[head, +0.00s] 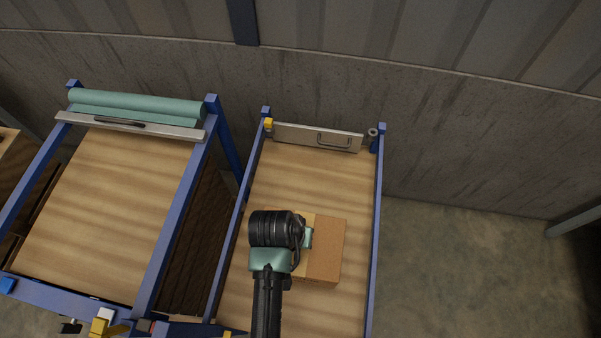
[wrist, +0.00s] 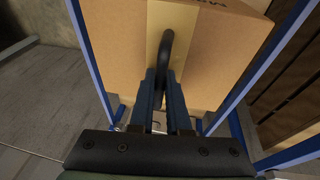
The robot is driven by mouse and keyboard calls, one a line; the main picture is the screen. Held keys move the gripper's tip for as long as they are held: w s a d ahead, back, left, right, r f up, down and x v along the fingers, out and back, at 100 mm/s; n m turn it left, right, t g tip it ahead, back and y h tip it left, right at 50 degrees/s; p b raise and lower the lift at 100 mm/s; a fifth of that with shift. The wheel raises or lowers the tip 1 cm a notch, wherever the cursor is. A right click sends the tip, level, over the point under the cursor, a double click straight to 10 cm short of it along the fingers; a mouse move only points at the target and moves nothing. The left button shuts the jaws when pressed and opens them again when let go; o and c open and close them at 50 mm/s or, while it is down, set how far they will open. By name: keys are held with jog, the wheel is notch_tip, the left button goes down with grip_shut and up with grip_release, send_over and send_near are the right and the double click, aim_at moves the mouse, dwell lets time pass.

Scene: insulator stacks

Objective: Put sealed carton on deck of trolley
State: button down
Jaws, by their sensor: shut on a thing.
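The sealed carton (head: 326,252) is a brown box with a pale tape strip. In the head view it is over the wooden deck (head: 325,182) of the blue-framed trolley (head: 376,210), between its side rails. I cannot tell whether it rests on the deck or hangs just above it. In the wrist view the carton (wrist: 110,50) fills the upper middle. My gripper (head: 306,238) is at the carton's left part; in the wrist view its fingers (wrist: 162,85) are shut on a dark curved handle in front of the tape. My wrist hides the carton's left side.
A blue-framed bench (head: 110,205) with a wooden top and a green roll (head: 135,104) stands to the left. A metal plate with a handle (head: 318,138) is at the deck's far end. A grey wall (head: 450,130) is behind; floor (head: 460,260) is clear at right.

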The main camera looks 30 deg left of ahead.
jog(key=shift+w+f+b, duration=0.1)
jog(key=shift+f+b, duration=0.2)
jog(key=shift+f, duration=4.35)
jog(key=c, duration=1.3)
grip_release()
jog(key=shift+f, duration=0.15)
jog(key=o, duration=0.4)
jog(key=p+v, duration=0.1)
jog(key=v, duration=1.1)
